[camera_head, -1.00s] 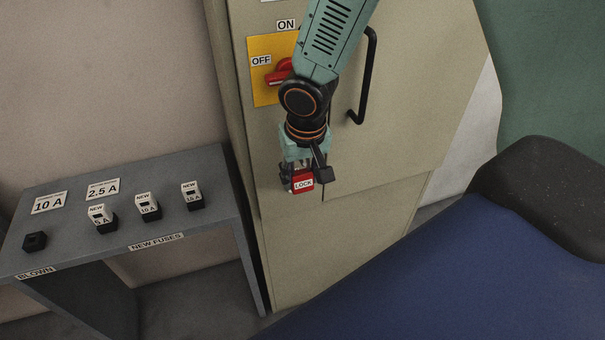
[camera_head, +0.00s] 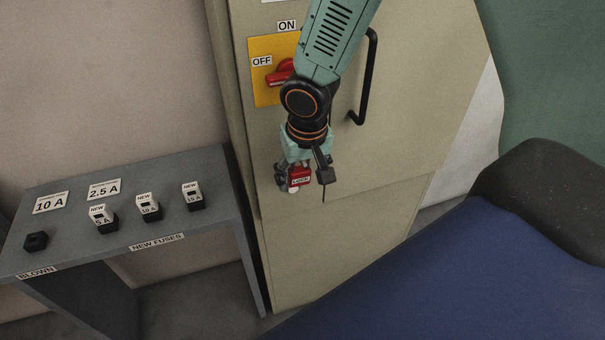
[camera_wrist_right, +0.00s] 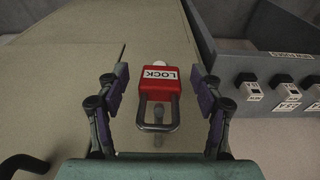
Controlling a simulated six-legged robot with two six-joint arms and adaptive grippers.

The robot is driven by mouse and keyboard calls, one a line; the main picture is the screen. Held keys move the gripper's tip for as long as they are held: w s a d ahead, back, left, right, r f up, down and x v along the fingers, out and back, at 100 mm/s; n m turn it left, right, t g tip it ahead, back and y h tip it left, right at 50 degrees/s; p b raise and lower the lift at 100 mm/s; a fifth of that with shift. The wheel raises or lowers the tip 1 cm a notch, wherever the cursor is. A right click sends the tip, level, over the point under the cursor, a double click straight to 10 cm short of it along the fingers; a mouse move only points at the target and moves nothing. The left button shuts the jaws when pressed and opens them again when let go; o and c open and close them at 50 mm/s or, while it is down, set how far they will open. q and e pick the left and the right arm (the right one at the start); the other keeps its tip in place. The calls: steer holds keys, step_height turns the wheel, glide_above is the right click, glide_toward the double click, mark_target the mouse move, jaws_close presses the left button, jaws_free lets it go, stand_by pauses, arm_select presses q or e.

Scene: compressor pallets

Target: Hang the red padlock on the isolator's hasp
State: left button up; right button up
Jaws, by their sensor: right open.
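The red padlock (camera_head: 300,174) with its white LOCK label is at the cabinet front, below the isolator. In the right wrist view, the padlock (camera_wrist_right: 160,80) lies between the spread fingers of my open right gripper (camera_wrist_right: 160,98), with a gap on each side. Its grey shackle points toward the palm, and a pale round knob (camera_wrist_right: 158,112) shows inside the loop. I cannot tell whether it hangs on that knob. The isolator (camera_head: 264,94) is a yellow plate with a red handle (camera_head: 277,77), partly behind my right arm. I cannot make out the hasp. My left gripper is not in view.
The beige cabinet (camera_head: 350,225) has a black door handle (camera_head: 369,80) right of my arm. A grey bench (camera_head: 80,225) at left bears several fuses and labels. A blue surface (camera_head: 450,275) fills the lower right. The lower cabinet front is clear.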

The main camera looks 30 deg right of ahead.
steer(key=shift+r, duration=0.4)
step_height(320, 180, up, 11)
steer(key=s, duration=0.2)
steer(key=shift+a, duration=0.35)
steer(key=shift+f, duration=0.1)
steer(key=s+a+f+b, duration=0.1)
steer(key=s+f+b, duration=0.1)
steer(key=f, duration=0.5)
steer(key=s+a+f+n+g+y+b, duration=0.1)
steer(key=s+a+f, duration=0.1)
steer(key=f, duration=0.6)
steer(key=s+a+f+b, duration=0.1)
steer(key=s+f+b, duration=0.15)
steer(key=f, duration=0.45)
steer(key=s+f+n+g+b, duration=0.1)
steer(key=s+f+b, duration=0.3)
steer(key=s+f, duration=1.3)
steer(key=shift+s+d+f, duration=0.25)
steer(key=shift+s+d, duration=0.05)
